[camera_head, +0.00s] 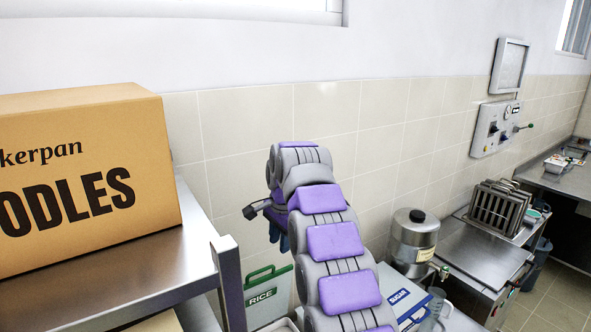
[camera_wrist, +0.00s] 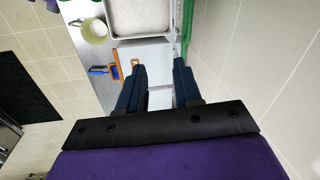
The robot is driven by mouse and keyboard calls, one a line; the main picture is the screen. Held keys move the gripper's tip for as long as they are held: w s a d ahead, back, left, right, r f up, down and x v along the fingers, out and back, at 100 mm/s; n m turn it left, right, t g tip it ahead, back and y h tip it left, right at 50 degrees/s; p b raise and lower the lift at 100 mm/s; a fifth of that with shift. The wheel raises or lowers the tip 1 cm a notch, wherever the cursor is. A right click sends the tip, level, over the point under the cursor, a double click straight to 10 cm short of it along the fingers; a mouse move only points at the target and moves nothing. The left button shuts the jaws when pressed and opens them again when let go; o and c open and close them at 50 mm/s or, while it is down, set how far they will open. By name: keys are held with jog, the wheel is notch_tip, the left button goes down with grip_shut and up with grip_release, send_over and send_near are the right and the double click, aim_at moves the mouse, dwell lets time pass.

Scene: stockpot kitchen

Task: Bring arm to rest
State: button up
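My arm shows in the head view as a purple and grey segmented arm, raised and reaching forward toward the tiled wall. My gripper (camera_head: 279,240) hangs below the arm's far end, mostly hidden behind it; only dark blue finger parts show. In the wrist view, the two dark blue fingers of my gripper (camera_wrist: 160,72) stand apart with nothing between them.
A noodle box (camera_head: 85,175) sits on a metal shelf (camera_head: 130,270) left of my arm. A rice container (camera_head: 264,295), sugar box (camera_head: 403,303) and steel pot (camera_head: 413,243) stand lower down. The wrist view shows a metal tray (camera_wrist: 140,18) and a round container (camera_wrist: 94,29).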

jog(key=s+d+f+n+g+b, duration=0.1)
jog(key=s+d+f+n+b, duration=0.2)
jog(key=s, duration=0.5)
jog(key=s+d+f+b, duration=0.3)
jog(key=s+d, duration=0.3)
jog(key=s, duration=0.1)
jog(key=s+d+f+n+g+b, duration=0.1)
jog(key=s+d+f+n+b, duration=0.2)
jog(key=s, duration=0.5)
jog(key=s+d+f+n+b, duration=0.1)
jog(key=s+d+f+b, duration=0.1)
jog(key=s+f, duration=0.3)
jog(key=s+d+f+n+b, duration=0.1)
jog(key=s+d+f+b, duration=0.2)
jog(key=s, duration=0.9)
jog(key=s+d+f+n+g+h+b, duration=0.1)
jog(key=s+d+f+b, duration=0.1)
jog(key=s+f, duration=0.7)
jog(key=shift+s+d+b, duration=0.2)
jog(key=shift+d+b, duration=0.05)
jog(key=shift+b, duration=0.5)
